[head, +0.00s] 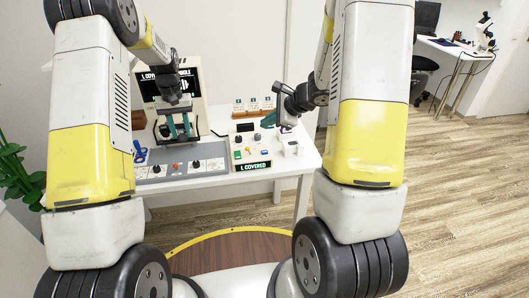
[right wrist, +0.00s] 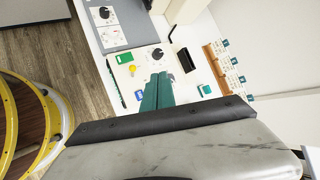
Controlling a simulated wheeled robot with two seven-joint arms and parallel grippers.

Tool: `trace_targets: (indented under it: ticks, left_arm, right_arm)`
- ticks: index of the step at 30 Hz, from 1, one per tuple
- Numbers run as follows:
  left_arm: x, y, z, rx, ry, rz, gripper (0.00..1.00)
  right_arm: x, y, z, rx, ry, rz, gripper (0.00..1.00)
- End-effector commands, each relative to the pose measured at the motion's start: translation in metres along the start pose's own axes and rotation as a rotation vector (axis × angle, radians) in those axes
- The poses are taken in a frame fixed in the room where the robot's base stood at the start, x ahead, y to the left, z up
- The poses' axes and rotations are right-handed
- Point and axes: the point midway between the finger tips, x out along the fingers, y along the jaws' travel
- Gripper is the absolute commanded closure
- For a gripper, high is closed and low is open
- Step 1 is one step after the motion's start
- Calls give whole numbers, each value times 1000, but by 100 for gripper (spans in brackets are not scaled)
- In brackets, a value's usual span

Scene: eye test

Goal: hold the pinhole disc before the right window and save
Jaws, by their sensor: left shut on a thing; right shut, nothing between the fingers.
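My left gripper (head: 175,130) is shut with its green fingers in front of the screen device (head: 203,112). The thing between them is small, dark and mostly hidden; I take it for the pinhole disc. The lit screen (head: 150,88) reads "L COVERED", then a word ending in "HOLE", partly behind my arm. The windows are hard to make out behind the gripper. My right gripper (head: 269,119) is shut and empty over the white control box (head: 241,140), whose display (head: 252,166) reads "L COVERED". Its green fingers (right wrist: 157,90) lie over the box in the right wrist view, by a black knob (right wrist: 157,57).
A grey knob panel (head: 182,168) lies front left, with a blue thing (head: 139,152) beside it. A rack of cards (head: 253,107) stands behind the box. A white cup-like thing (head: 292,149) stands right.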

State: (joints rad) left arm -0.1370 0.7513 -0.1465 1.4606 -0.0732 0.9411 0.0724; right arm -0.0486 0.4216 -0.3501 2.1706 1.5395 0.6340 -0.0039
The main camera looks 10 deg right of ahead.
Motion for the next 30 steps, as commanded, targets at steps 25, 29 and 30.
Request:
trace_targets:
  ticks: [25, 29, 30]
  left_arm:
    - [0, 0, 0, 0, 0, 0, 100]
    - [0, 0, 0, 0, 0, 0, 100]
    - [0, 0, 0, 0, 0, 0, 100]
  right_arm:
    - [57, 42, -41, 0, -1, 2, 100]
    - [60, 45, -44, -1, -1, 2, 100]
    - [61, 45, -44, -1, 0, 1, 100]
